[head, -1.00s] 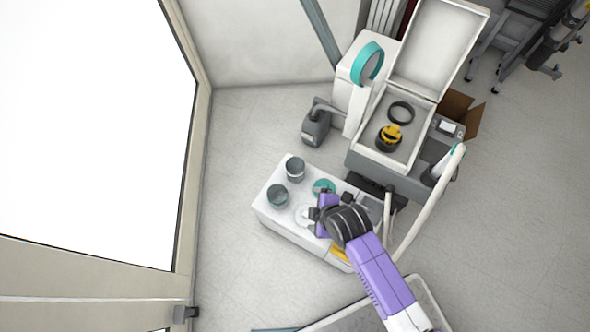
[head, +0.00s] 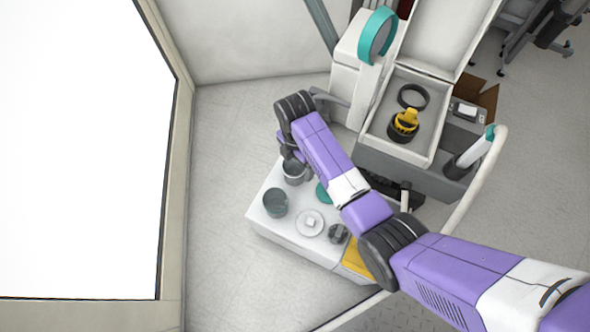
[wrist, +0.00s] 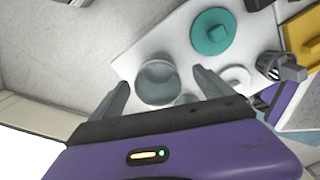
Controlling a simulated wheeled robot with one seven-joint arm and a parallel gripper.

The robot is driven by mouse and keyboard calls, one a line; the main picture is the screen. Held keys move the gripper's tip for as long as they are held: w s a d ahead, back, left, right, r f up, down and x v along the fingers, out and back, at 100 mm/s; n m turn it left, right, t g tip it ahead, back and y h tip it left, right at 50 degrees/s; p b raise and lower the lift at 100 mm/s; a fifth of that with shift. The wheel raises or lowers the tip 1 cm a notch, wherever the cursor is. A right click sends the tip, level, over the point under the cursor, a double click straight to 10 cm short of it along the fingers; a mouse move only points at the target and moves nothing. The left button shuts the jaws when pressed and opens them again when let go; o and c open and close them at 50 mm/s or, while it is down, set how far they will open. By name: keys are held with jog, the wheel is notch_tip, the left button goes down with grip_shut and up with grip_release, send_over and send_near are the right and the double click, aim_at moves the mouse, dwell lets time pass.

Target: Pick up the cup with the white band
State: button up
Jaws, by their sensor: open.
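Two grey see-through cups stand upright on a white cabinet top (head: 262,222). The far cup (head: 293,173) has a pale rim; the near cup (head: 275,203) looks darker. I cannot clearly make out which one carries a white band. My gripper (head: 291,154) is at the far cup, partly covering its back edge in the head view. In the wrist view my open gripper (wrist: 160,78) has a finger on either side of a cup (wrist: 158,83), which looks like the far one. No contact is visible, and the jaws hold nothing.
A teal lid (wrist: 212,32) lies close to the cup. A white disc (head: 310,223), a small grey holder (head: 338,234) and a yellow piece (head: 357,262) are further along the top. An open white case (head: 408,115) stands at the right. Clear floor lies left.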

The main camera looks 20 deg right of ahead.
aim_at(294, 172)
jog(key=f+b, duration=0.1)
jog(key=f, duration=0.1)
jog(key=f+b, duration=0.1)
jog(key=f, duration=0.1)
jog(key=a+f+b, duration=0.1)
jog(key=f+b, duration=0.1)
jog(key=shift+w+f, duration=0.15)
jog(key=shift+f, duration=0.05)
jog(key=shift+r, duration=0.1)
jog(key=c, duration=1.5)
